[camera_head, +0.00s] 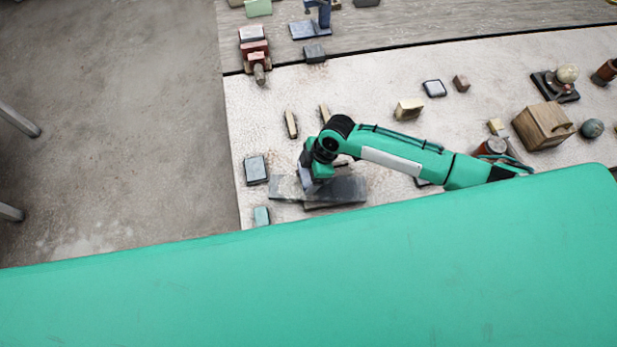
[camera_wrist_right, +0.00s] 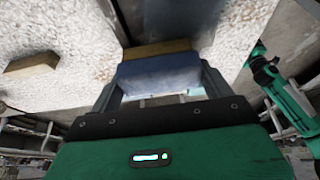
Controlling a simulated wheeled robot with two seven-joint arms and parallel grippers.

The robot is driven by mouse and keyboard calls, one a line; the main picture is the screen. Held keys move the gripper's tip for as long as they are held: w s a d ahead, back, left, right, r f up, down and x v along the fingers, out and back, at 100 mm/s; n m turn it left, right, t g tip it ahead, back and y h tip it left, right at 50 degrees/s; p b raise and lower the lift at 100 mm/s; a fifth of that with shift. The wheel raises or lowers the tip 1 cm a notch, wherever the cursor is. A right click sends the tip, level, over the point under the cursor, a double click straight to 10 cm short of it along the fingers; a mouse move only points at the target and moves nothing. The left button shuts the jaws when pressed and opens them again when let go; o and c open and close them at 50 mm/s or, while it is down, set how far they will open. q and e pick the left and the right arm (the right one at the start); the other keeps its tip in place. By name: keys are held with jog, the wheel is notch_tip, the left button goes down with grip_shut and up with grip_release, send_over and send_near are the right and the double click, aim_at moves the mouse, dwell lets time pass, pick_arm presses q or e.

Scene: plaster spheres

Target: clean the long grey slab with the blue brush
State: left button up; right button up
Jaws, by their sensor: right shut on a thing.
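The long grey slab (camera_head: 345,188) lies near the front left of the pale table in the head view. Its left part looks lighter and mottled, its right part darker. My right gripper (camera_head: 316,184) comes in from the right and is over the slab. In the right wrist view the right gripper (camera_wrist_right: 160,80) is shut on the blue brush (camera_wrist_right: 158,74), which has a tan strip (camera_wrist_right: 157,48) along its far side. Whether the brush touches the slab cannot be told. My left gripper is not seen.
A dark-framed grey block (camera_head: 256,169) and a small teal block (camera_head: 262,216) lie left of the slab. Two wooden pieces (camera_head: 291,124) (camera_head: 324,113) lie behind it. A wooden box (camera_head: 543,126) stands at right. The table's middle back is mostly clear.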

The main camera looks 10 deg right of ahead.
jog(key=shift+s+d+r+p, duration=0.1)
jog(key=shift+s+r+p, duration=0.05)
jog(key=shift+s+p, duration=0.7)
jog(key=shift+s, duration=1.35)
jog(key=shift+w+f, duration=0.1)
jog(key=shift+f, duration=0.1)
jog(key=shift+w+b, duration=0.85)
jog(key=shift+w, duration=1.35)
jog(key=shift+s+r+p, duration=0.75)
jog(key=shift+s+p, duration=0.15)
jog(key=shift+s, duration=0.3)
